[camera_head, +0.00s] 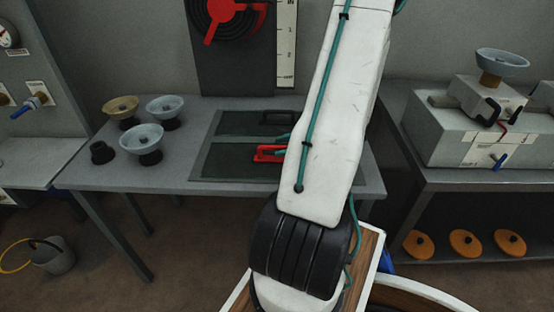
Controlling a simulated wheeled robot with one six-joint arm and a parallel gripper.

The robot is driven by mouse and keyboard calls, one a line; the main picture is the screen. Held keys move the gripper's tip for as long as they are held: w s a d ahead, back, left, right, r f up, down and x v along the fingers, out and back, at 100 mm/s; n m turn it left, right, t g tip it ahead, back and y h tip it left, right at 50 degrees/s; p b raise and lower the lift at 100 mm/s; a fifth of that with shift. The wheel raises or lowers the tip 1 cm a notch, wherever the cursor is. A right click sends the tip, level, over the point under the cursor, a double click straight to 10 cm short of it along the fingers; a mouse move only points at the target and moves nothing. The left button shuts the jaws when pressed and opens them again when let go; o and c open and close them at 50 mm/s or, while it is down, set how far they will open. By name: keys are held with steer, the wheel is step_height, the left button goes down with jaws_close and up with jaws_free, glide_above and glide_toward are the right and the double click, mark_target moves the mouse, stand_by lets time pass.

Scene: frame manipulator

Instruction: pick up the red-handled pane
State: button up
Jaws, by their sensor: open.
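The red-handled pane (228,162) lies flat on the grey table, a dark sheet with a red handle (268,153) on top. My white arm covers its right part and the right end of the handle. Just behind it lies another dark pane (236,122) with a black handle (280,117), also partly hidden by my arm. My arm rises across the middle of the view and leaves it at the top. My gripper is not in view.
Several bowls on dark stands, such as a blue-grey bowl (144,139), and a small black cup (102,153) stand on the table's left. A side bench (480,178) with pale boxes stands at right. A bucket (52,256) is on the floor at left.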

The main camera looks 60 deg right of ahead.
steer(key=shift+w+a+f, duration=0.15)
steer(key=shift+w, duration=0.15)
jaws_close()
stand_by(1.3)
